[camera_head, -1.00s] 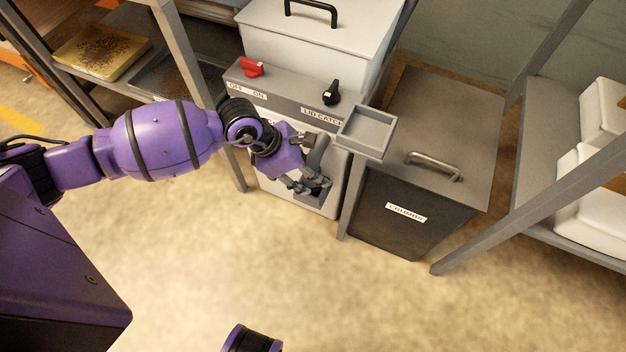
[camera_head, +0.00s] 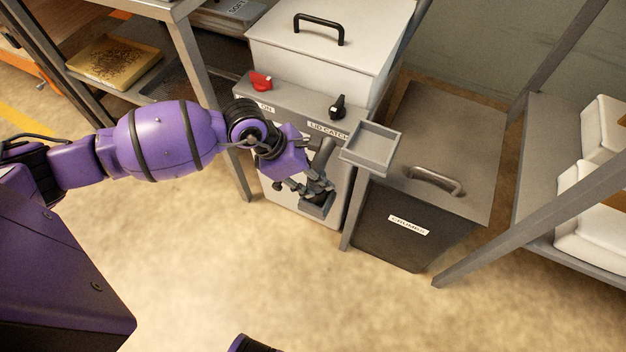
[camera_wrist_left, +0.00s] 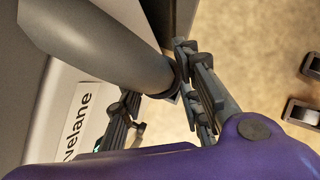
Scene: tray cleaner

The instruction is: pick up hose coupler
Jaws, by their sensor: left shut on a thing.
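The hose coupler appears to be the grey tube-shaped part (camera_head: 322,155) at the front of the white cleaner. It slants down into my left gripper (camera_head: 314,191). In the left wrist view it is a thick smooth grey cylinder (camera_wrist_left: 112,42) with a darker ring at its lower end. The left gripper (camera_wrist_left: 165,102) is shut on that lower end, with dark jointed fingers on both sides. The fingers partly hide the end of the part. My right gripper is out of view.
The white cleaner (camera_head: 315,47) has a red switch (camera_head: 261,81) and a black lid catch (camera_head: 337,106). A small grey tray (camera_head: 371,148) juts out right of the gripper. A dark crumbs bin (camera_head: 408,245) stands beyond it. Metal shelves flank both sides; the front floor is clear.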

